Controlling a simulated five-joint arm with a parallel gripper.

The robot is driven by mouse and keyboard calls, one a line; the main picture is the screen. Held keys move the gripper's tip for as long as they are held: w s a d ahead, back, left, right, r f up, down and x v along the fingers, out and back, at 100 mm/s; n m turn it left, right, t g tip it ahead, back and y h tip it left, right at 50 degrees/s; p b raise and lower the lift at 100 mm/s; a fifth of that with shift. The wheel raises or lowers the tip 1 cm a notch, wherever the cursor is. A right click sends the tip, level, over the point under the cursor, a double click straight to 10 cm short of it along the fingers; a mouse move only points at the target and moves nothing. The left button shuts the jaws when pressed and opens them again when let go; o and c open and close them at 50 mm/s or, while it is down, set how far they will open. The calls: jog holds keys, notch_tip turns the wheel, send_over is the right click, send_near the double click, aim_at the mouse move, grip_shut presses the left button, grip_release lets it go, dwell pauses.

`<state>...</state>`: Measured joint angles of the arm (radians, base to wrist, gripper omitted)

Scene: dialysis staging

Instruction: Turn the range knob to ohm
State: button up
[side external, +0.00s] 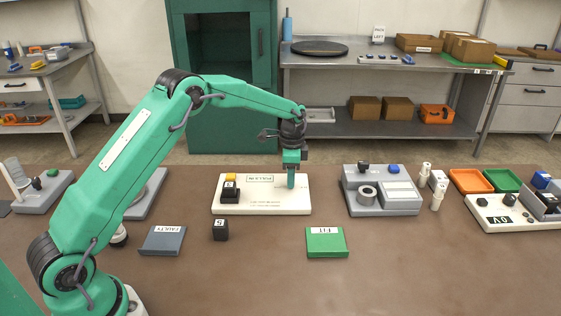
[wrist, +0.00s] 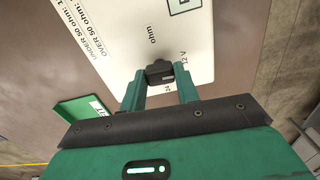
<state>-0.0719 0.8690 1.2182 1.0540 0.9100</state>
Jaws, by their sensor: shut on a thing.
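The range knob (wrist: 158,69) is a small dark knob on a white panel (wrist: 115,45). The wrist view shows printed "ohm" just above it and "12 V" to its right; another mark beside the fingers is partly hidden. My gripper (wrist: 161,77) is shut on the knob, one green finger on each side. A pale mark shows on the knob's right side, but I cannot tell its exact setting. In the side view my gripper (side external: 291,182) points down at the right part of the white panel (side external: 262,207) and hides the knob.
A dark block with a yellow top (side external: 230,188) sits on the panel's left. A black block marked 5 (side external: 220,230) stands in front, between the grey FAULTY tray (side external: 162,245) and green FIT tray (side external: 327,248). A grey device (side external: 380,205) stands right; bare table lies in front.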

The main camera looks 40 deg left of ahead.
jog(key=n, duration=0.4)
jog(key=shift+r+n, duration=0.1)
jog(key=shift+n, duration=0.2)
jog(key=n, duration=0.4)
jog(key=shift+n, duration=0.3)
jog(key=n, duration=0.4)
jog(key=shift+n, duration=0.3)
jog(key=n, duration=0.4)
jog(key=shift+n, duration=0.4)
jog(key=o, duration=1)
jog(key=shift+r, duration=0.1)
